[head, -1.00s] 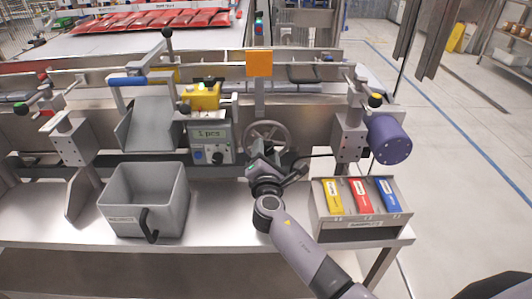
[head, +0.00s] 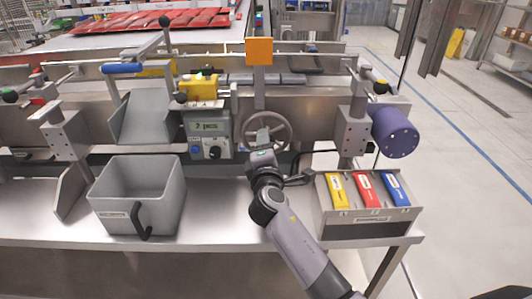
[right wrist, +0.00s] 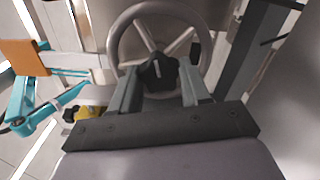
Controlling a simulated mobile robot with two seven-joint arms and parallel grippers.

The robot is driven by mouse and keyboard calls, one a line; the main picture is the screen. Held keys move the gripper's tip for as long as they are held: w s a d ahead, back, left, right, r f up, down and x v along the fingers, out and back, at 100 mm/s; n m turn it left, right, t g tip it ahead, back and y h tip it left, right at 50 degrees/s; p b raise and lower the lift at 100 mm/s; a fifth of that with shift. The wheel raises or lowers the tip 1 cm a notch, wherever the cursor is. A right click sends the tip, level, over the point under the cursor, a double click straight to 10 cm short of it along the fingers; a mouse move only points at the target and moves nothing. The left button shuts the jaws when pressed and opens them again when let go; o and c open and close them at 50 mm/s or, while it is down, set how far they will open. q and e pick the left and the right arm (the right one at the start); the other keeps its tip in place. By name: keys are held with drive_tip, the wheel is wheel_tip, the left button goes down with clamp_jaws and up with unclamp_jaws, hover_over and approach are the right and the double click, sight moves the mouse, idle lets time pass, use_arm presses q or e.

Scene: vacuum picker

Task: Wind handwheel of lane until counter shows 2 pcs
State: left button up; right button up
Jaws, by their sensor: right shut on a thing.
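The grey handwheel (head: 289,133) stands upright on the lane's front, right of the counter box. The counter (head: 207,126) shows "2 pcs" in the head view. My right gripper (head: 263,137) reaches the middle of the wheel from the front. In the right wrist view, the handwheel rim (right wrist: 160,9) and spokes show ahead, and the two fingers of my right gripper (right wrist: 159,82) lie on either side of the dark hub (right wrist: 158,72), shut on it. My left gripper is not in view.
A grey bin (head: 140,195) stands on the bench at left. A tray (head: 365,219) with yellow, red and blue packs stands at right. A purple motor (head: 395,133) sticks out above it. An orange plate (head: 259,51) rises behind the wheel.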

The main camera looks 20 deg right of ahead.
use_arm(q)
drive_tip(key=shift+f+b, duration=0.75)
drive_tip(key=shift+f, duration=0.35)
use_arm(e)
drive_tip(key=shift+f+m, duration=0.1)
drive_tip(key=shift+m, duration=1.1)
drive_tip(key=o, duration=1.1)
drive_tip(key=shift+c, duration=0.2)
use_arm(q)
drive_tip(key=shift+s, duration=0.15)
use_arm(e)
drive_tip(key=shift+s, duration=0.15)
